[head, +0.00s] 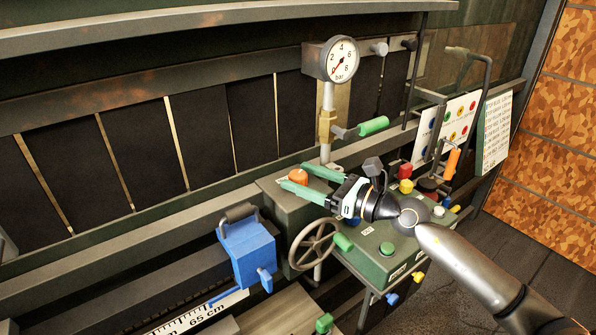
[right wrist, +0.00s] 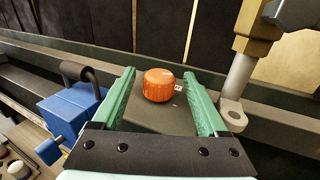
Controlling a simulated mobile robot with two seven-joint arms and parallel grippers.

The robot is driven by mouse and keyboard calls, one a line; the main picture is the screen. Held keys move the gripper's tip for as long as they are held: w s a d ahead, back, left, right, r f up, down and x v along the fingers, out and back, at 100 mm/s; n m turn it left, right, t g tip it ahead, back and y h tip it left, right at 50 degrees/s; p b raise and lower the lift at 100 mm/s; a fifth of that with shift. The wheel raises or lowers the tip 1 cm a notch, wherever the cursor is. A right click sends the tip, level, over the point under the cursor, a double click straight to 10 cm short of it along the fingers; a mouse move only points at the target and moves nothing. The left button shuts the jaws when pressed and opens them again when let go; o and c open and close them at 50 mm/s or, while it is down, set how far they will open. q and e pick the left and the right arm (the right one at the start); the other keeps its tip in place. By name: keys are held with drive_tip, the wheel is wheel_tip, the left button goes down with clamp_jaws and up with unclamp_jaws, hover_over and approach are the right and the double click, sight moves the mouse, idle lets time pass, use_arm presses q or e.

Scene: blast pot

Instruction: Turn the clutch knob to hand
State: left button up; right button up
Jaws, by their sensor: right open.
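An orange ribbed knob (head: 298,176), which I take to be the clutch knob, sits on top of the green control box (head: 277,200). In the right wrist view the knob (right wrist: 158,85) shows beyond and between my green fingers, with a small pale label beside it. My right gripper (head: 292,173) is open, with its fingers pointing at the knob, one on each side in the picture. In the right wrist view the gripper (right wrist: 158,73) holds nothing, and a gap shows between each finger and the knob. My left gripper is not in view.
A pressure gauge (head: 341,60) on a post stands behind the box, with a green-handled lever (head: 373,126). A handwheel (head: 314,245) is in front. A blue block (head: 248,250) is to the left.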

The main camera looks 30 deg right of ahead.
drive_tip(key=shift+x, duration=0.75)
clamp_jaws()
